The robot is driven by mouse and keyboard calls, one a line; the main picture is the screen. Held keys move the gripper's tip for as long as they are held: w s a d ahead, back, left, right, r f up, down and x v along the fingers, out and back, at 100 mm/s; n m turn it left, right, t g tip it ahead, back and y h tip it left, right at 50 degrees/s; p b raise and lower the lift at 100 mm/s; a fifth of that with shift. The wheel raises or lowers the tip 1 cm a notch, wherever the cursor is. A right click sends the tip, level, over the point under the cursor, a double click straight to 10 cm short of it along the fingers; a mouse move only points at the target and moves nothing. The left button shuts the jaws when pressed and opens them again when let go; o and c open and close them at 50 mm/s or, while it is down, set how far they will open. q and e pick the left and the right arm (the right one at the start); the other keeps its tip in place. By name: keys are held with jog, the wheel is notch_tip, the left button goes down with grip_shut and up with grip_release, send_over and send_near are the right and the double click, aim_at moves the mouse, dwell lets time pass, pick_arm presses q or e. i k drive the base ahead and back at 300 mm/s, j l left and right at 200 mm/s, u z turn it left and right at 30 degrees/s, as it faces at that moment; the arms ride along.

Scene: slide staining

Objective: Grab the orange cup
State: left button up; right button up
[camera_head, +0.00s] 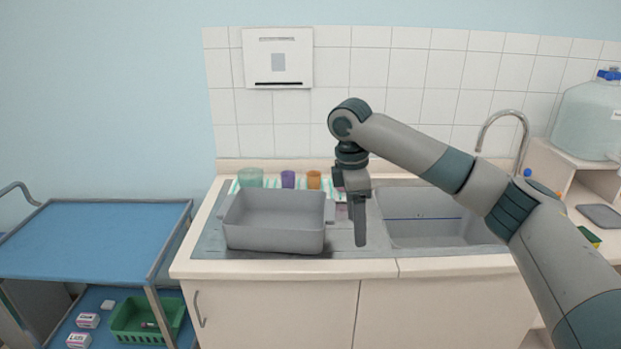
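The orange cup (314,180) stands upright at the back of the counter, behind the grey basin, at the right end of a short row of cups. A purple cup (288,179) is just left of it, and a green cup (250,178) is further left. My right gripper (360,238) points down in front of the counter area between the basin and the sink, to the right of and nearer than the orange cup. It is seen edge-on, so its finger opening cannot be made out. It is apart from the orange cup. My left gripper is not in view.
The grey basin (275,240) stands in front of the cups. The sink (425,232) with a curved tap (508,114) is to the right. A blue-topped cart (85,240) is at left. A large water bottle (588,120) stands on a shelf at right.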

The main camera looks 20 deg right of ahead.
aim_at(314, 181)
jog(key=i, duration=1.7)
